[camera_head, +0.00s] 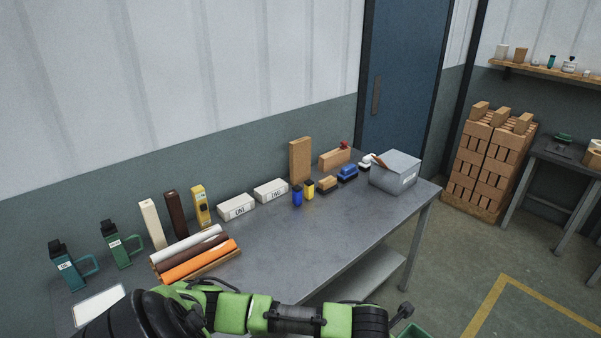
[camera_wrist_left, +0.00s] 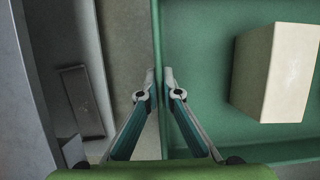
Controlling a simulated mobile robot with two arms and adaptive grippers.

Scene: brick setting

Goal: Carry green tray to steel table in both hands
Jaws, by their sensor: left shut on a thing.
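The green tray (camera_wrist_left: 205,55) fills the right of the left wrist view, with a cream block (camera_wrist_left: 272,75) inside it. My left gripper (camera_wrist_left: 159,76) is shut on the tray's side wall, one finger on each side of it. In the head view only a small green corner of the tray (camera_head: 413,332) shows at the bottom edge, beside my left arm. The rest of the tray is out of frame. My right gripper is in neither view. A grey metal table (camera_head: 290,238) stands along the wall, and a second grey table (camera_head: 563,158) stands at the far right.
The long table carries jugs, rolls, blocks, small jars, brushes and a grey box (camera_head: 395,178). Its front right part is bare. A brick stack (camera_head: 487,160) stands on a pallet near the blue door (camera_head: 402,75). Open floor with yellow lines (camera_head: 492,300) lies at lower right.

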